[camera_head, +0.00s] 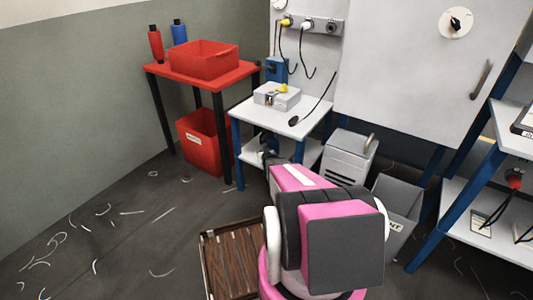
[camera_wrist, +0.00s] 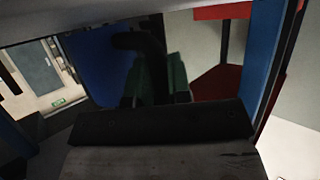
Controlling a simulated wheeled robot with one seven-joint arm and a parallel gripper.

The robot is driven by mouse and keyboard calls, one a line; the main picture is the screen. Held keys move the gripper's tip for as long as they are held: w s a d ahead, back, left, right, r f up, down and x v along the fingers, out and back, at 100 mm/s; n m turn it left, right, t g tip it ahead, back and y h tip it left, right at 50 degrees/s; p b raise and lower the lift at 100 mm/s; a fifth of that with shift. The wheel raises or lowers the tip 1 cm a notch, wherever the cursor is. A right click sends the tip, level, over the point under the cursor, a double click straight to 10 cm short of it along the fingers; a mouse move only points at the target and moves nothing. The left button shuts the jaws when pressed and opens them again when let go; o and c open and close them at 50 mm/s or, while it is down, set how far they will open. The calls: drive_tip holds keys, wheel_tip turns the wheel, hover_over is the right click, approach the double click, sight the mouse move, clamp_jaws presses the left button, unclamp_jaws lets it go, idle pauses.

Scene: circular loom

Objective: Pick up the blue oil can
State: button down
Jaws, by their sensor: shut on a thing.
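The blue oil can (camera_wrist: 100,72) fills the left middle of the wrist view, dark and in shadow. A dark part that looks like its handle or top reaches right, toward my fingers. My gripper (camera_wrist: 157,88) shows there with green fingers, shut on the can; the exact contact is too dark to make out. In the head view my pink and grey arm reaches toward the lower shelf of the small white table. There the can cannot be made out, and my gripper is mostly hidden by the arm and table.
The small white table (camera_head: 309,108) has blue legs and holds a grey box (camera_head: 277,97). A red table (camera_head: 226,80) carries a red bin (camera_head: 203,58), with another red bin (camera_head: 203,143) below. A grey bin (camera_head: 398,205) and wooden pallet (camera_head: 228,262) stand near my arm. Floor at left is open, with scattered scraps.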

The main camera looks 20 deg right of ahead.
drive_tip(key=shift+r, duration=2)
drive_tip(key=s+a+r, duration=0.2)
drive_tip(key=a+r, duration=0.4)
drive_tip(key=a, duration=0.5)
drive_tip(key=shift+s+a+r, duration=0.15)
drive_tip(key=shift+s+r, duration=0.1)
drive_tip(key=shift+r, duration=0.15)
drive_tip(key=c, duration=1.8)
unclamp_jaws()
clamp_jaws()
drive_tip(key=shift+s, duration=0.1)
